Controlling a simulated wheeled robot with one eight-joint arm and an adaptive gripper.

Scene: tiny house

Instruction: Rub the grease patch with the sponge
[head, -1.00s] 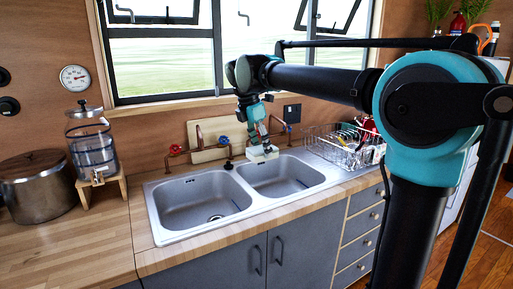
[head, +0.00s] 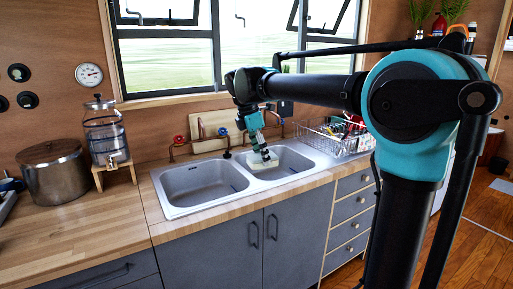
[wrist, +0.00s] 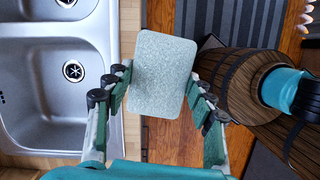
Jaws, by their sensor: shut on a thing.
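My gripper (wrist: 158,95) is shut on the sponge (wrist: 163,75), a pale grey-green block with rounded corners. In the head view my gripper (head: 264,152) points down, with the sponge (head: 258,164) at its tip, in front of the sink's right basin in the picture. In the wrist view the sponge lies to the right of the sink (wrist: 52,148), across the line of the counter edge and the floor beyond. The sponge looks raised, clear of any surface. I cannot make out a grease patch in either view.
A dish rack (head: 330,140) with dishes stands right of the sink. A glass dispenser (head: 104,135) on a wooden stand and a steel pot (head: 53,170) stand to the left. Two taps rise behind the basins. The wooden counter (head: 110,215) left of the sink is mostly bare.

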